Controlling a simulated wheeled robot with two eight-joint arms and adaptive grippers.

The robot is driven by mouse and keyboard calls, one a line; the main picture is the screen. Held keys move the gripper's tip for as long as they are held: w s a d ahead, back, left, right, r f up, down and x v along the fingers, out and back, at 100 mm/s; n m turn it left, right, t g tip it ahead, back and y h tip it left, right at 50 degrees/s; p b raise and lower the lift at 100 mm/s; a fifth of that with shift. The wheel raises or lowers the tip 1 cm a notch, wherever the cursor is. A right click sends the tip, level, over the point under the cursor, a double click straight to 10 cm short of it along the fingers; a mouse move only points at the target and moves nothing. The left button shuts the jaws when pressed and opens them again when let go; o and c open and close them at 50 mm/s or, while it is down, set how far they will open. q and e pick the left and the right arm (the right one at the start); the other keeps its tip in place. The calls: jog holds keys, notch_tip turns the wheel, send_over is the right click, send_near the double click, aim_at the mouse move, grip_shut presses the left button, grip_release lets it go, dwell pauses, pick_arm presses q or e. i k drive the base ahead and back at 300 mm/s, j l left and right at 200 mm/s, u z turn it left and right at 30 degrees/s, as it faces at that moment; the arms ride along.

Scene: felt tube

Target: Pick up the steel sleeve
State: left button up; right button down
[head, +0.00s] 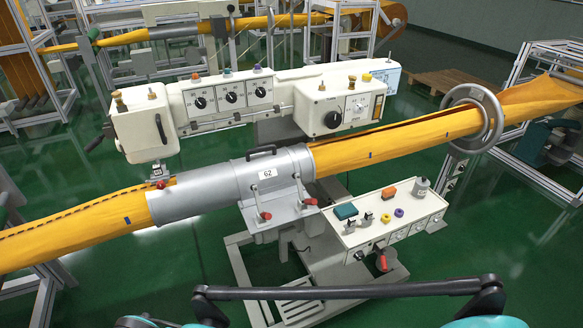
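A grey metal cylinder (205,190), which looks like the steel sleeve, lies around the yellow-orange felt tube (75,231) at the middle left. The tube comes out of both its ends. The cylinder's right part sits in a cradle with red-knobbed clamps, and it carries a black handle (261,152) on top and a plate marked 62 (267,173). Whether the left and right parts are one piece I cannot tell. Neither of my grippers is in view; only teal and black parts, apparently mine, show at the bottom edge.
A white sewing machine head (250,100) stands just behind the cylinder. A grey ring (487,104) surrounds the tube at right. Green floor is open at front left.

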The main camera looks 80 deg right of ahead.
aim_at(272, 171)
jog(key=i+z, duration=0.1)
jog(key=z, duration=0.4)
jog(key=i+z, duration=0.15)
jog(key=z, duration=0.3)
jog(key=i+j+z, duration=0.1)
jog(key=z, duration=0.4)
jog(key=i+j+z, duration=0.1)
jog(key=z, duration=0.4)
jog(key=i+j+z, duration=0.1)
jog(key=z, duration=0.35)
